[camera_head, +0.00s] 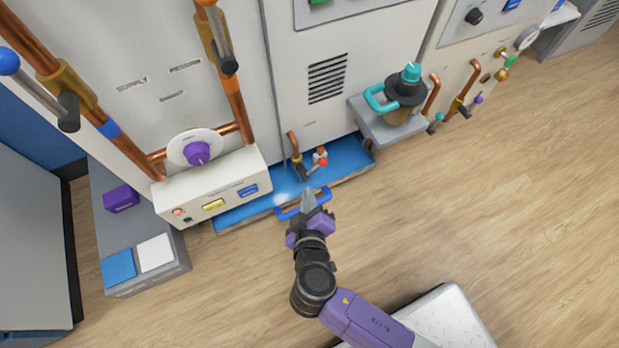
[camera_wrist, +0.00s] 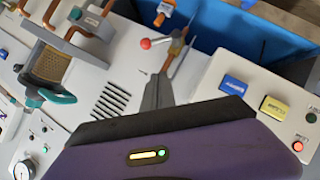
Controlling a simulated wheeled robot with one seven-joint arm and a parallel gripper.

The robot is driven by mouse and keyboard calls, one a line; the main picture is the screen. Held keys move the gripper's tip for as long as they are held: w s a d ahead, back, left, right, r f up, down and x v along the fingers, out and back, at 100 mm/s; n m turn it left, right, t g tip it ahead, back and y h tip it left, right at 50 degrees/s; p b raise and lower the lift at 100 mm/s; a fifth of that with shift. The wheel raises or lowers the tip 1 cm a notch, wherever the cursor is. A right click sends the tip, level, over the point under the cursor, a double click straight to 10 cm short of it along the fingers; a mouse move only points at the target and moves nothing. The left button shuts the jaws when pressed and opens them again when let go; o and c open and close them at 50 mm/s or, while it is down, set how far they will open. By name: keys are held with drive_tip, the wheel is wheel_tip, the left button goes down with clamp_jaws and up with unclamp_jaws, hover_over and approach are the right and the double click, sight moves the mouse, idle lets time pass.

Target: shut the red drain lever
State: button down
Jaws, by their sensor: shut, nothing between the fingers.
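The drain lever is a short handle with a red ball end (camera_head: 322,161), low on the cabinet front above the blue tray. It sits by a small copper drain pipe (camera_head: 293,143) and sticks out to the right of it. In the wrist view the red ball (camera_wrist: 146,43) ends a pale handle that runs across to the copper pipe (camera_wrist: 177,46). My gripper (camera_head: 307,194) is shut and empty, over the tray's front edge and a little nearer than the lever. In the wrist view its grey fingers (camera_wrist: 158,92) point toward the valve, apparently apart from the lever.
The blue tray (camera_head: 237,216) with a blue front handle (camera_head: 288,212) lies below. A white button box (camera_head: 175,205) stands to the left. A grey shelf (camera_head: 400,131) holding a dark vessel with teal handles (camera_head: 376,99) juts out to the right. The wooden floor is clear at right.

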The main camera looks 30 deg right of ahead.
drive_tip(key=s+d+f+b+x, duration=0.1)
drive_tip(key=b+x, duration=0.3)
drive_tip(key=x, duration=0.8)
drive_tip(key=shift+s+d+f+b, duration=0.15)
drive_tip(key=shift+d+f+b, duration=0.25)
drive_tip(key=shift+f, duration=0.1)
